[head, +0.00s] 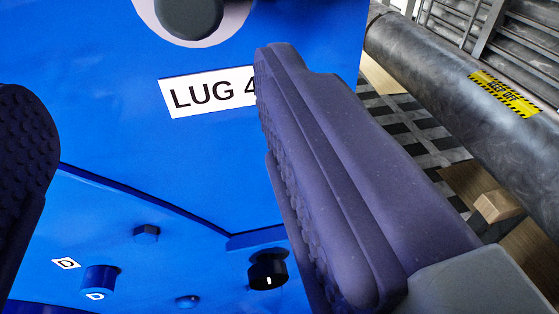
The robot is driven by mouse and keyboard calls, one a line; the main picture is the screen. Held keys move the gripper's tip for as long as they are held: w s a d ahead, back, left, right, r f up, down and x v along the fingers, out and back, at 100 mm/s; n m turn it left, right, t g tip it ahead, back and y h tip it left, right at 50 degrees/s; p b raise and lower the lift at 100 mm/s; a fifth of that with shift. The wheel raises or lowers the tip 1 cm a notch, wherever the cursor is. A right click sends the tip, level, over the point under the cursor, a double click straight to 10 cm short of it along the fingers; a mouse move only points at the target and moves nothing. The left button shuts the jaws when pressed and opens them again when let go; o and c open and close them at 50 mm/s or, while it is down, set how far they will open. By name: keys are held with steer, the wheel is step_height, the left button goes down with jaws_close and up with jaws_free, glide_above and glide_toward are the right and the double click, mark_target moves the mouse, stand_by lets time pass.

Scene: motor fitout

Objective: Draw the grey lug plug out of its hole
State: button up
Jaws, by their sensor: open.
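A dark grey round plug (190,14) sits against a pale disc (228,22) at the top of the blue panel, cut off by the frame's edge. A white label (207,94) reading "LUG 4" is below it, its right end hidden behind my right finger. My gripper (150,85) is open, one finger at the left edge and one right of centre. Nothing is between the fingers. The plug appears beyond the fingertips, apart from them; how deep it sits in its hole cannot be told.
A black knob (267,270), a blue cap (100,279) marked D and a dark bolt head (146,233) stand out from the lower panel. A large grey pipe (450,75) with a yellow warning sticker runs at the right, above a small wooden block (497,205).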

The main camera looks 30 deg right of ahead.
mark_target(188, 10)
steer(key=shift+h, duration=0.3)
steer(key=x, duration=0.8)
steer(key=d+x, duration=0.1)
steer(key=x, duration=0.2)
steer(key=shift+w+r, duration=0.15)
steer(key=shift+w, duration=0.1)
jaws_close()
steer(key=shift+s, duration=0.1)
steer(key=v, duration=0.9)
steer(key=shift+s, duration=0.4)
stand_by(0.6)
